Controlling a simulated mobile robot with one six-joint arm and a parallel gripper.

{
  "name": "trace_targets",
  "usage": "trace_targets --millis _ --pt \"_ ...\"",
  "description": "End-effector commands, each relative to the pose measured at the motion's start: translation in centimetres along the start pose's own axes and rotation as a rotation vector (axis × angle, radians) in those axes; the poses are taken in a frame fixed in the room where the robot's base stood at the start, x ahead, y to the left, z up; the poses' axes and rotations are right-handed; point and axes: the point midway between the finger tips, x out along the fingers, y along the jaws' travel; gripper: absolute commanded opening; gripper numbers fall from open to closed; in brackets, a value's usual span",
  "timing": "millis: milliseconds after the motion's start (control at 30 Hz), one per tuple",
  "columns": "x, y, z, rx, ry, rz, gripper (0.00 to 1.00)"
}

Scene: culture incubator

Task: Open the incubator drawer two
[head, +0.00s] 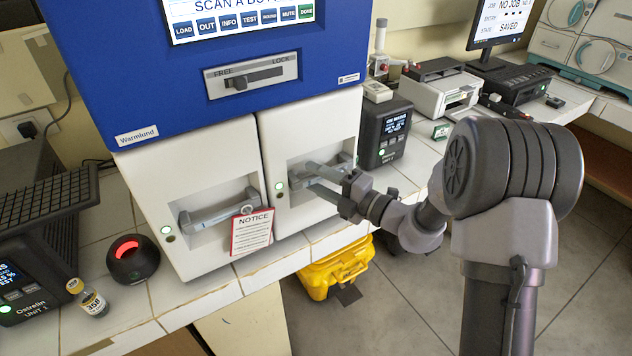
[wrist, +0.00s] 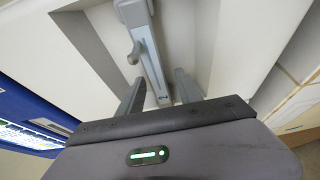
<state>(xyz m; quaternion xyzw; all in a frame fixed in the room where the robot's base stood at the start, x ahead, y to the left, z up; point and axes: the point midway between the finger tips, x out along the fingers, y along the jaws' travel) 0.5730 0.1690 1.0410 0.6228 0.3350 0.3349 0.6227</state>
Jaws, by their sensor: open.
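The incubator (head: 205,80) is a blue and white cabinet with two white fronts side by side. The right front (head: 340,118) has a grey bar handle (head: 346,160) in a recess and sits flush. The left front (head: 150,180) also looks shut, with its own grey handle (head: 215,212). My gripper (head: 318,180) is at the right front's handle. In the wrist view my gripper (wrist: 160,82) is open, with one finger on each side of the handle bar (wrist: 148,48). Whether either finger touches it, I cannot tell.
A FREE/LOCK lever (head: 255,77) is on the blue panel. A red-edged notice (head: 252,232) hangs by the left handle. A dark device (head: 385,135) stands close right of the incubator. A yellow case (head: 335,270) is on the floor below.

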Motion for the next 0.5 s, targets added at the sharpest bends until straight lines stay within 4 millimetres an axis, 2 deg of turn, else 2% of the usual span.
trace_targets --millis 300,500 --pt "0.44 0.06 0.02 0.000 -0.001 0.000 0.42" --pt "0.42 0.05 0.01 0.000 0.000 0.000 0.03"
